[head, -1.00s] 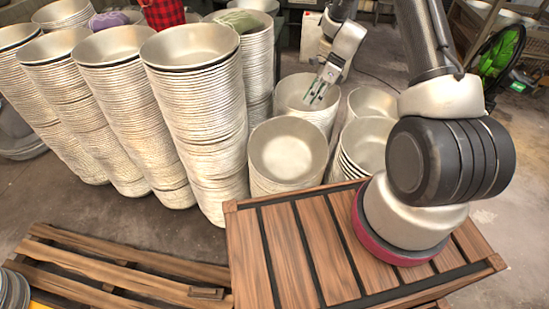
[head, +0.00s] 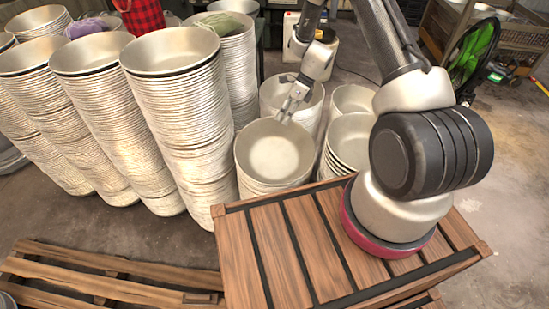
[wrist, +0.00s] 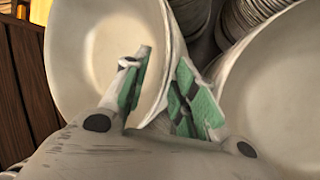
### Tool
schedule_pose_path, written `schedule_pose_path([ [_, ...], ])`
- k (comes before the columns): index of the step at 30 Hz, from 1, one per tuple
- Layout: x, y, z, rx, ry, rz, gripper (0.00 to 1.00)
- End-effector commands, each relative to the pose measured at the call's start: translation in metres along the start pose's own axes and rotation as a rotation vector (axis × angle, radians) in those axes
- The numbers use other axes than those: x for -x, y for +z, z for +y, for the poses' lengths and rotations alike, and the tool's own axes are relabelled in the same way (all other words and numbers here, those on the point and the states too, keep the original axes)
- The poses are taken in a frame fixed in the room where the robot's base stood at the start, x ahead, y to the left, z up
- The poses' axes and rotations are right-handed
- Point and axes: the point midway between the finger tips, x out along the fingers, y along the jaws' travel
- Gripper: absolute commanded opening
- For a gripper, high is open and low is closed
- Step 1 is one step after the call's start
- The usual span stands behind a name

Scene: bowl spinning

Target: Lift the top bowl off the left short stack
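The left short stack of pale metal bowls stands just beyond my wooden deck in the head view, with its top bowl (head: 274,158) facing up. My gripper (head: 286,116) is at the far rim of that bowl. In the wrist view my gripper (wrist: 160,95) has its green-padded fingers apart. One finger is inside the top bowl (wrist: 100,45) and the other is outside it, with the rim between them. I cannot tell whether the pads touch the wall. The lower bowls are mostly hidden.
Another short stack (head: 352,142) stands close on the right, and one more (head: 313,103) behind. Tall bowl stacks (head: 180,110) crowd the left. A wooden pallet (head: 100,285) lies at front left. Open floor (head: 515,190) shows at right.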

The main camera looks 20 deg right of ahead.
Motion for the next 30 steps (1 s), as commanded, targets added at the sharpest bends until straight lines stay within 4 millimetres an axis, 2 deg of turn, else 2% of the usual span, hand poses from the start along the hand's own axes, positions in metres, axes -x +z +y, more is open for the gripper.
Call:
schedule_pose_path([
  [28, -0.004, -0.0013, -0.002, 0.0, -0.001, -0.001, 0.28],
  [30, -0.004, -0.0014, -0.002, 0.0, 0.0, -0.001, 0.17],
])
